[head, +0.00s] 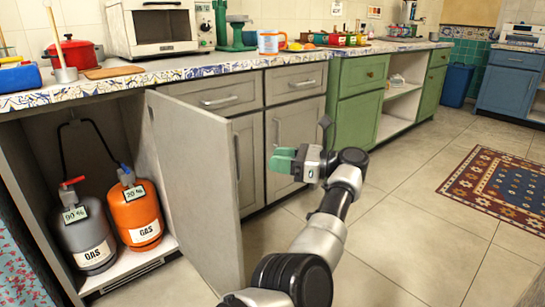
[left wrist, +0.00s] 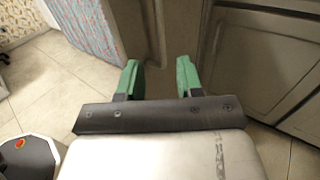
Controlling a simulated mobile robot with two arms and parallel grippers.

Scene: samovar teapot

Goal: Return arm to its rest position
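My left gripper (head: 284,160) reaches out in front of the grey cabinet fronts in the head view, its green fingers pointing left. In the left wrist view the two green fingers (left wrist: 158,80) stand apart with nothing between them. The gripper is open and empty. A grey cabinet door (head: 200,185) stands open to the left of my arm. The gripper appears clear of the door in the head view. My right gripper is not in view.
The open cabinet holds a grey gas bottle (head: 86,238) and an orange gas bottle (head: 137,212). The countertop (head: 190,72) above carries a red pot (head: 72,52), a toaster oven (head: 152,27) and an orange-and-white mug (head: 271,42). Tiled floor (head: 400,220) to the right is clear up to a patterned rug (head: 500,190).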

